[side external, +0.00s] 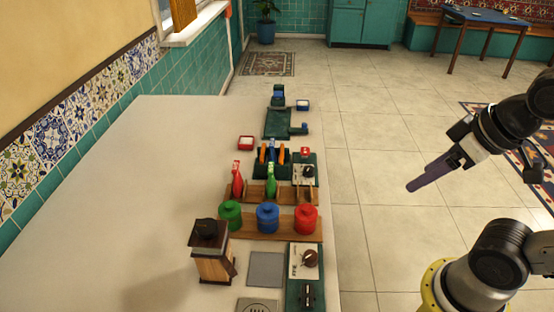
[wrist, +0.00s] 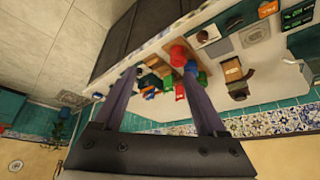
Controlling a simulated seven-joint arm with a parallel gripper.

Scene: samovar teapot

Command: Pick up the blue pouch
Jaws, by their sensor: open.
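My gripper (side external: 412,187) hangs over the floor at the right of the counter, well apart from everything on it. In the wrist view my gripper (wrist: 160,73) shows two spread fingers with nothing held between them. A narrow blue item (side external: 272,151), which may be the blue pouch, stands between orange pieces behind the wooden rack. It is partly hidden and too small to identify surely. A red pouch-like item (side external: 237,179) and a green one (side external: 270,180) stand in the rack in front of it.
Green (side external: 230,214), blue (side external: 267,218) and red (side external: 306,219) lidded jars stand in front of the rack. A wooden box with a dark top (side external: 209,238) is at front left. The white counter (side external: 130,210) is clear on its left. Another blue object (side external: 278,96) stands at the far end.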

